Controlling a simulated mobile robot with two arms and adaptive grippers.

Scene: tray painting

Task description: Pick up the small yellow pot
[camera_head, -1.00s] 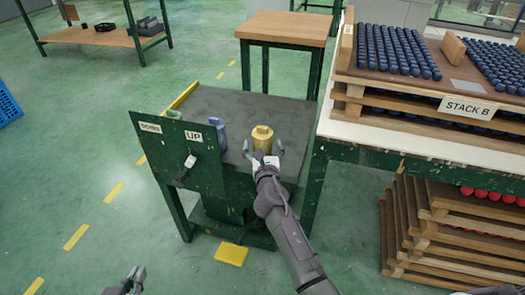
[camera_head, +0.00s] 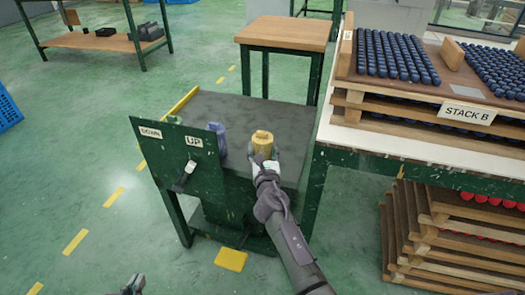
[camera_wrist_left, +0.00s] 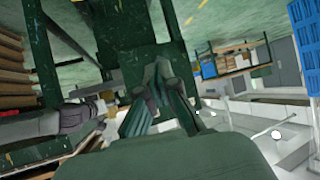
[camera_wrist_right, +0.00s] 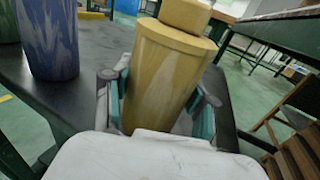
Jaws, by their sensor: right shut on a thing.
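The small yellow pot (camera_head: 262,145) is at the right front of the dark-topped cart. It fills the middle of the right wrist view (camera_wrist_right: 165,75), with a wide lid and a knob-like top. My right gripper (camera_head: 265,163) is shut on its body, one finger on each side (camera_wrist_right: 158,108). The pot's base is hidden by the gripper, so I cannot tell whether it touches the cart top. My left gripper (camera_head: 133,285) is low at the left, away from the cart; its fingers are together and empty in the left wrist view (camera_wrist_left: 156,90).
A blue-violet pot (camera_head: 217,138) stands left of the yellow one, behind the green panel (camera_head: 175,160) marked DOWN and UP. A table with trays of dark blue pieces (camera_head: 385,150) is close on the right. A wooden-topped table (camera_head: 285,32) stands behind.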

